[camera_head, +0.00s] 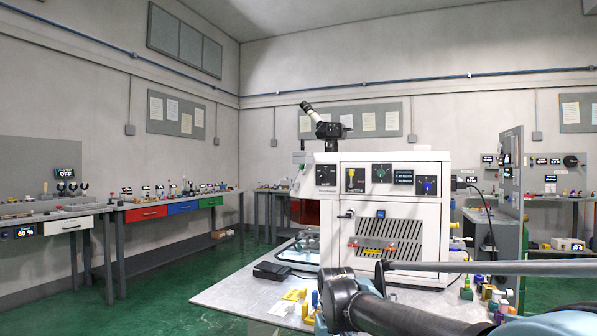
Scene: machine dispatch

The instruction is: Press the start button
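A white machine (391,222) with a microscope-like eyepiece (325,123) on top stands on the grey table (235,297). Its front carries a black knob (326,175), a yellow switch (355,180), a green knob (381,173), a small display (403,177) and a blue knob (426,186). The labels are too small to read surely, so I cannot tell which control is the start button. My arm crosses the lower right; my gripper is not in view.
A black pedal-like box (271,271) and yellow blocks (294,294) lie on the table before the machine. Several small coloured items (488,292) stand at its right. Benches with red, blue and green drawers (184,207) line the left wall. Green floor (165,290) is open at left.

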